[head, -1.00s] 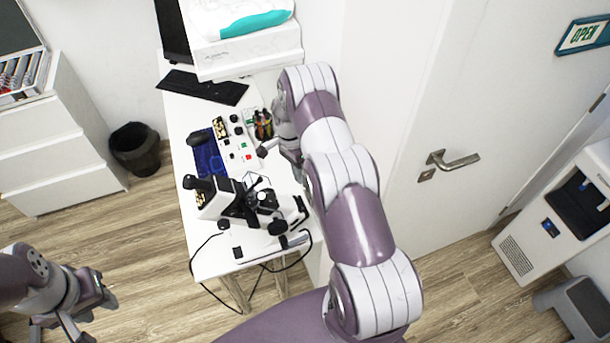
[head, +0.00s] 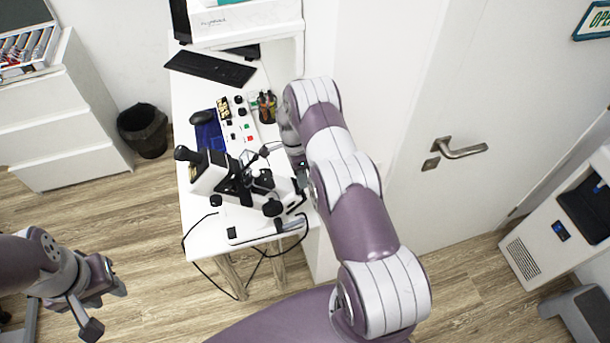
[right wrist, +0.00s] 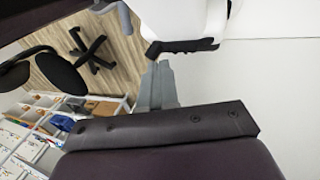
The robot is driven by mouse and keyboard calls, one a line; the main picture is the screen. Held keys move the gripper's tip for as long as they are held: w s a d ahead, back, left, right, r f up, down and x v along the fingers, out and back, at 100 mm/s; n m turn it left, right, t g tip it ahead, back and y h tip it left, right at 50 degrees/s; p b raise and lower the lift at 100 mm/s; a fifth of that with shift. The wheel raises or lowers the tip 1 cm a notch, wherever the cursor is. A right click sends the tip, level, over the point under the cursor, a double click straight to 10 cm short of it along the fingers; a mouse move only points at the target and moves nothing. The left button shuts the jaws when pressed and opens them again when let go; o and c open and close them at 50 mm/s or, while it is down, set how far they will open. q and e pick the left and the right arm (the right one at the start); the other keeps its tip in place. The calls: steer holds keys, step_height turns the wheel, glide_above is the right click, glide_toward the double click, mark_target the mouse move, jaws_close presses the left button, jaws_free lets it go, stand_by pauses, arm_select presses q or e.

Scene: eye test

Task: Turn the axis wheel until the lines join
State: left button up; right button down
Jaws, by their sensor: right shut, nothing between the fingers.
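The eye-test instrument (head: 207,176) is white and black, with several dark knobs, and stands at the near end of the white desk in the head view. I cannot tell which knob is the axis wheel, and no lines show. My right gripper (head: 264,151) is at the instrument's far right side, partly hidden by its own arm. In the right wrist view its fingers (right wrist: 158,84) are shut and empty, close to a white and black part (right wrist: 172,18); contact cannot be told. My left gripper (head: 107,309) is open and empty over the floor, left of the desk.
A control panel (head: 238,131) with knobs and buttons, a pen cup (head: 267,105), a mouse (head: 202,117) and a keyboard (head: 210,68) are on the desk (head: 190,88). A bin (head: 143,130) stands left. Cables hang at the desk's near edge. A door (head: 410,100) is right.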

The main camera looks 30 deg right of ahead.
steer(key=shift+s+a, duration=0.1)
steer(key=shift+s, duration=0.15)
steer(key=shift+s+a+f+m+t, duration=0.2)
steer(key=shift+s+a+m+t, duration=0.1)
steer(key=shift+s+m, duration=0.1)
